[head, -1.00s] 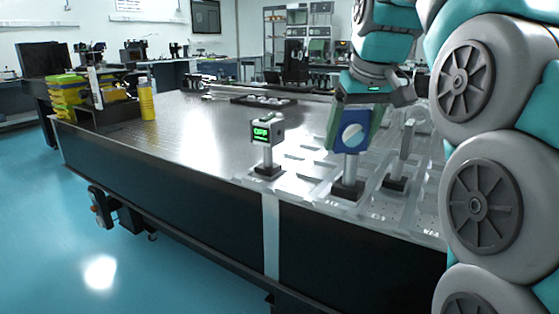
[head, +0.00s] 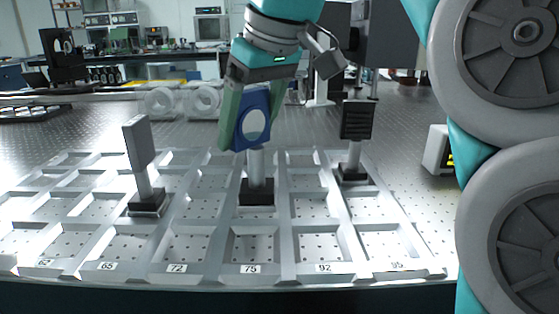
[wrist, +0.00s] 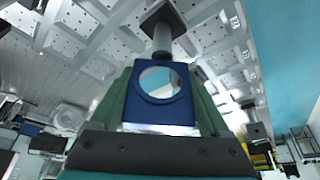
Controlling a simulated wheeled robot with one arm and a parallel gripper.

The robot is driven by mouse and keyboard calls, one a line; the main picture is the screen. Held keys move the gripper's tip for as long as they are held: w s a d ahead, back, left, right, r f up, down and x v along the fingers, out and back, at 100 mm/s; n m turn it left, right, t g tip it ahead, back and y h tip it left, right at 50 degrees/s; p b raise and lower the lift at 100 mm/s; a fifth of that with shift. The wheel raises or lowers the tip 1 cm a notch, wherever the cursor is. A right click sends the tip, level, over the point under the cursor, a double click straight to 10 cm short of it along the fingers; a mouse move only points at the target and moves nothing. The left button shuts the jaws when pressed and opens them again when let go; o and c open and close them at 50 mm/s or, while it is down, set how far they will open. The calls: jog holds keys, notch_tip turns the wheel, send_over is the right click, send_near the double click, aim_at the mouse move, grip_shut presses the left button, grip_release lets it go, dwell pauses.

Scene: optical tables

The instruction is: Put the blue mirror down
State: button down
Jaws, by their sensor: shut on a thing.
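The blue mirror (head: 252,120) is a blue square mount with a round pale face, on a grey post with a black square base (head: 257,192). My gripper (head: 246,112) is shut on the blue mount from above, with a green finger on either side. The post looks about upright. The base appears over or in a cell of the grey grid rack (head: 211,240), in the column labelled 75; I cannot tell whether it touches the bottom. In the wrist view the mirror (wrist: 163,108) sits between the fingers, its post and base pointing to the rack.
A grey plate on a post (head: 139,142) stands in the rack to the left. A black ribbed block on a post (head: 356,120) stands to the right. A white device (head: 438,150) is at the far right. Several front cells are empty.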

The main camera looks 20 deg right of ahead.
jog(key=w+d+f+p, duration=0.1)
jog(key=w+d+f, duration=0.1)
jog(key=w, duration=0.5)
jog(key=w+d+f, duration=0.2)
jog(key=w+f, duration=0.1)
jog(key=w, duration=0.5)
jog(key=shift+p, duration=0.35)
jog(key=shift+d, duration=0.1)
grip_release()
jog(key=shift+f, duration=0.1)
